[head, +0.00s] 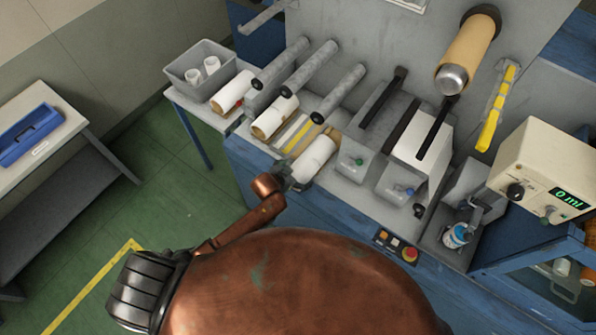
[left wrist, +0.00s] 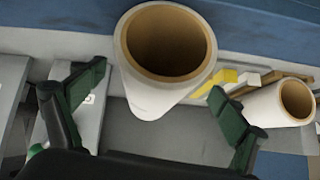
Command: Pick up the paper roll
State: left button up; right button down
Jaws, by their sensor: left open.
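A white paper roll (head: 314,157) with a brown core lies on the machine's front ledge. My left gripper (head: 287,178) is at its near left end, partly hidden by my arm. In the left wrist view this roll (left wrist: 143,88) shows its open core end, large and close. The open fingers of my left gripper (left wrist: 160,82) stand to either side of it, with nothing held. Whether they touch it I cannot tell. Two more paper rolls (head: 274,118) and (head: 231,93) lie farther left; one of them (left wrist: 281,104) shows at the right of the wrist view. My right gripper is not in view.
Several grey rollers (head: 310,68) jut out just behind the rolls. A grey bin (head: 201,68) with white rolls stands at the far left end. A control box (head: 543,170) and a red button (head: 410,254) are on the right. Green floor lies open at left.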

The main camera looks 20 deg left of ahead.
pick_arm(q)
jog(key=shift+x, duration=1.55)
jog(key=shift+c, duration=0.7)
